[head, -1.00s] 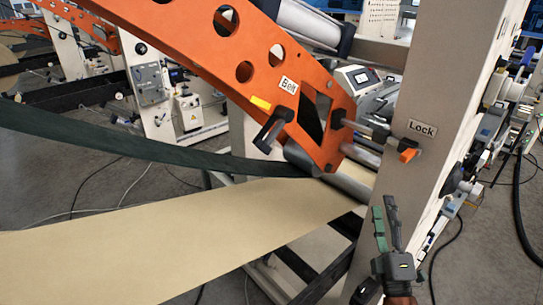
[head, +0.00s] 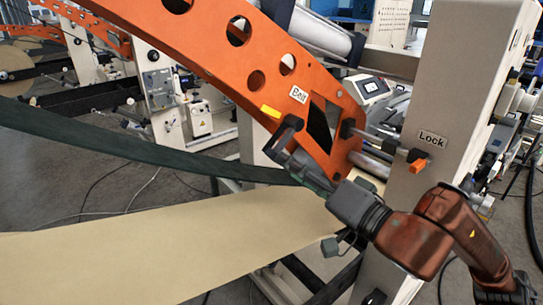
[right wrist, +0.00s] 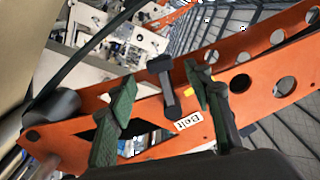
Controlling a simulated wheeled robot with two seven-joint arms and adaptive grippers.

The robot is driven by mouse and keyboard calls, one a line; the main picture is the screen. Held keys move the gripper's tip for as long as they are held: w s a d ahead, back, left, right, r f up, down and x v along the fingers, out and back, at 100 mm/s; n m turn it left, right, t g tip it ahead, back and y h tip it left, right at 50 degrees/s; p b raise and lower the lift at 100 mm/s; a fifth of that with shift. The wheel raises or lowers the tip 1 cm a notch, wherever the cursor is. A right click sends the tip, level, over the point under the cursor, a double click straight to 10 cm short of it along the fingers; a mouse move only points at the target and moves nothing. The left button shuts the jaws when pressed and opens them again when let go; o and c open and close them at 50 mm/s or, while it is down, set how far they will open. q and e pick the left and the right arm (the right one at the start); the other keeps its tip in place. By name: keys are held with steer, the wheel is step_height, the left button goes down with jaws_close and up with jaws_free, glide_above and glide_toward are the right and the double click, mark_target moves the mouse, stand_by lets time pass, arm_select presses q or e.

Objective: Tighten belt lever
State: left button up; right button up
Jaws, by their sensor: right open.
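The belt lever (head: 288,127) is a black handle on the orange arm (head: 215,50), below the white "Belt" label (head: 299,94) and beside a yellow marker (head: 270,111). My right gripper (head: 287,164) is open, its fingers pointing up-left at the lever's lower end. In the right wrist view the black lever (right wrist: 167,88) shows between the two spread green finger pads (right wrist: 158,86). I cannot tell whether either finger touches it; the gripper partly covers the handle's lower end in the head view. My left gripper is not in view.
A dark green belt (head: 130,148) crosses from the left above a wide kraft paper web (head: 150,250). A cream post (head: 455,100) with a "Lock" label (head: 432,139) stands right. A second lever (head: 418,165) with an orange tip sits near that label.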

mark_target(272, 157)
steer(key=shift+p+x, duration=1.05)
steer(key=shift+x, duration=2.7)
steer(key=shift+c, duration=0.5)
jaws_close()
steer(key=shift+s, duration=0.1)
